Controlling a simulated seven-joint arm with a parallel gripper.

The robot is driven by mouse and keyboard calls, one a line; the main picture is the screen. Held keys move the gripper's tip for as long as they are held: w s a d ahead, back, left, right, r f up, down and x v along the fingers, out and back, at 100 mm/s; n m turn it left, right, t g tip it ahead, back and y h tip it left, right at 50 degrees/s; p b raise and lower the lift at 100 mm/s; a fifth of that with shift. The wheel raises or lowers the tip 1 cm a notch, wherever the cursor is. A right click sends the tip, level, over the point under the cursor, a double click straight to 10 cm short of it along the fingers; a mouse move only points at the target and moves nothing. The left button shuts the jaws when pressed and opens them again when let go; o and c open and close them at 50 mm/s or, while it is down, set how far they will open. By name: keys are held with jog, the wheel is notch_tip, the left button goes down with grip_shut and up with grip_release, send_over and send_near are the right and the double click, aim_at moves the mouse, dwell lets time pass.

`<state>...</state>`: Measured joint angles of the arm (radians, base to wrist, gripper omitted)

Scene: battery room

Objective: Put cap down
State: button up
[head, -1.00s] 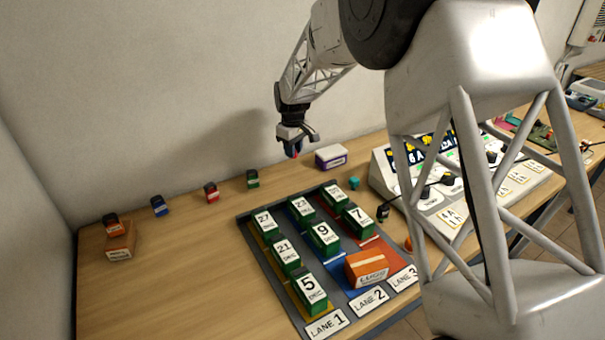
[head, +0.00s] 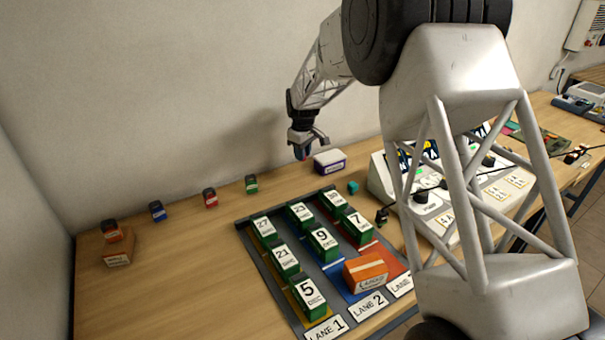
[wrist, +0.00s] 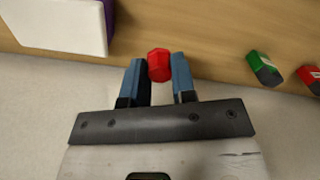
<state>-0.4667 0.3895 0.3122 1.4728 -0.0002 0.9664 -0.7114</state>
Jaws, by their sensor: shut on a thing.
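A small red cap (wrist: 159,65) sits between the two blue fingertips of my gripper (wrist: 157,80) in the wrist view. My gripper is shut on it. In the head view my gripper (head: 302,150) hangs over the back of the wooden table, close to the wall. It is just left of the white and purple box. The cap is barely visible in the head view, so its height above the table is hard to judge.
The white and purple box (head: 329,162) stands beside my gripper. A green block (head: 251,184), a red one (head: 210,198) and a blue one (head: 158,211) line the back edge. An orange box (head: 366,272) and several numbered blocks sit on the lane board (head: 262,282). The left tabletop is mostly clear.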

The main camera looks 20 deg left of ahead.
aim_at(303, 178)
jog(key=shift+f, duration=2)
jog(key=shift+f, duration=1.9)
jog(key=shift+f, duration=0.15)
jog(key=o, duration=0.9)
jog(key=shift+r, duration=6.15)
